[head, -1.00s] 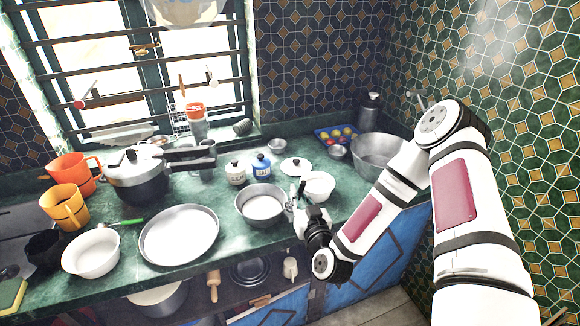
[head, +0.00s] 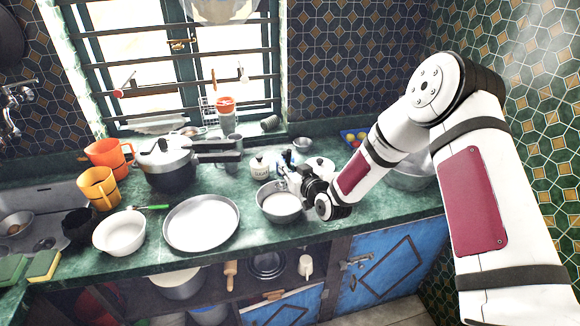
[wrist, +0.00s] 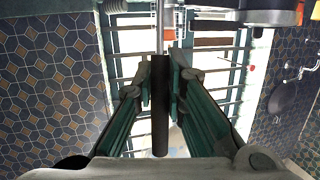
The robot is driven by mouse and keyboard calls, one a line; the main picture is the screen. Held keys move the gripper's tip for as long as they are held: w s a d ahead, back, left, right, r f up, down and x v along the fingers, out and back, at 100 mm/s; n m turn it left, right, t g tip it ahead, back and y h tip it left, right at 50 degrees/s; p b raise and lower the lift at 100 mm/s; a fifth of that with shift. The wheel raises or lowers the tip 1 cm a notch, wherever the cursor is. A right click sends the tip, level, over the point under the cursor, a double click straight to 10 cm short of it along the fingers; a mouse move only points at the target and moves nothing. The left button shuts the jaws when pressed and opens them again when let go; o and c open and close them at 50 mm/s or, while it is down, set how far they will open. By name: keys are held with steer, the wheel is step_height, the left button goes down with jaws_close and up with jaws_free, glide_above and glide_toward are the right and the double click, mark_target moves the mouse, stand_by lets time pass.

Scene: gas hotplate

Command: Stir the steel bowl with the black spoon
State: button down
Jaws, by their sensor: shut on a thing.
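A steel bowl (head: 280,206) stands on the green counter, right of a wide round steel pan. My gripper (head: 292,182) is above its back right part in the head view. In the wrist view my gripper (wrist: 160,85) is shut on a dark, straight handle, which I take for the black spoon (wrist: 160,120). The spoon's far end is not in clear view, so I cannot tell whether it touches the bowl's inside.
The steel pan (head: 201,223) lies left of the bowl, with a white bowl (head: 119,232) further left. A pressure cooker (head: 168,165) and a sugar jar (head: 260,168) stand behind. A larger steel basin (head: 412,178) is partly hidden behind my arm.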

mark_target(286, 186)
steer(key=shift+w+a+f+g+h+b, duration=0.2)
steer(key=shift+w+a+f+g+b, duration=0.15)
steer(key=shift+f, duration=0.25)
steer(key=shift+w+a+f+g+h+b, duration=0.2)
steer(key=shift+w+a+f+g+b, duration=0.15)
steer(key=shift+f, duration=0.2)
steer(key=shift+d+f+b, duration=0.1)
steer(key=shift+f+b, duration=0.55)
steer(key=shift+f, duration=2.3)
steer(key=shift+d, duration=0.15)
